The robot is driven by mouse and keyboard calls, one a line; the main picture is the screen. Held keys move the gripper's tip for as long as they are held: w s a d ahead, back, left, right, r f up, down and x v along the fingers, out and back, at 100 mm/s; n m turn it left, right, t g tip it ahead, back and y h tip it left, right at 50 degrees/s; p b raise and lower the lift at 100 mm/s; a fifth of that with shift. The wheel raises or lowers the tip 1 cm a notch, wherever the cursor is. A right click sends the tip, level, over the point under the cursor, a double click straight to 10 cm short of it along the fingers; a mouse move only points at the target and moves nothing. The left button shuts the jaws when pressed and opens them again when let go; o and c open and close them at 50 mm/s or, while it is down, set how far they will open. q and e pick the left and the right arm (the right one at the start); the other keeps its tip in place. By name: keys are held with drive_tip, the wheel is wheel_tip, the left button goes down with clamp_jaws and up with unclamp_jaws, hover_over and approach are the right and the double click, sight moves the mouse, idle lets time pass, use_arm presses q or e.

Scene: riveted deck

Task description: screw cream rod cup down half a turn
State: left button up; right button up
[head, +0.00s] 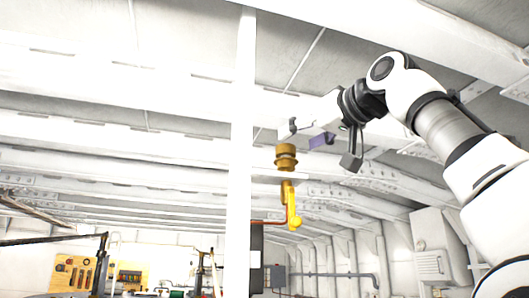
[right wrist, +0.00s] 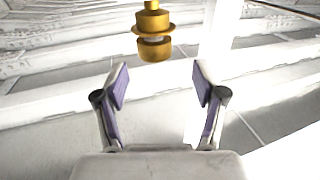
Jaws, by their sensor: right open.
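A mustard-gold stepped cup-like fitting (head: 285,157) hangs in the middle of the head view; I take it for the rod cup, though it looks gold rather than cream. It also shows in the right wrist view (right wrist: 154,45), with a wide flange and a rounded lower end. My right gripper (head: 335,148) is open and empty, to the right of the fitting in the head view. In the right wrist view its two purple-padded fingers (right wrist: 161,84) stand apart, with the fitting beyond the gap and not touching them. My left gripper is not in view.
A yellow hook-shaped part (head: 292,206) is below the fitting. A white vertical post (head: 240,150) stands just left of it. White riveted beams (head: 120,140) run overhead. A tool board (head: 75,272) and bench items are low at left; a white wall box (head: 433,260) is at right.

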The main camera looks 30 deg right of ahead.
sight(292, 145)
drive_tip(key=w+p, duration=0.2)
drive_tip(key=w, duration=0.1)
drive_tip(key=w+d+p, duration=0.1)
drive_tip(key=shift+w+r, duration=0.2)
drive_tip(key=shift+r, duration=0.1)
drive_tip(key=shift+w+a+f, duration=0.15)
drive_tip(key=shift+w+a, duration=0.05)
drive_tip(key=shift+w, duration=0.3)
drive_tip(key=shift+w+a+f, duration=0.1)
drive_tip(key=shift+w+a, duration=0.05)
drive_tip(key=shift+w, duration=0.35)
drive_tip(key=shift+w+a+f, duration=0.1)
drive_tip(key=shift+s, duration=0.3)
drive_tip(key=c, duration=1.2)
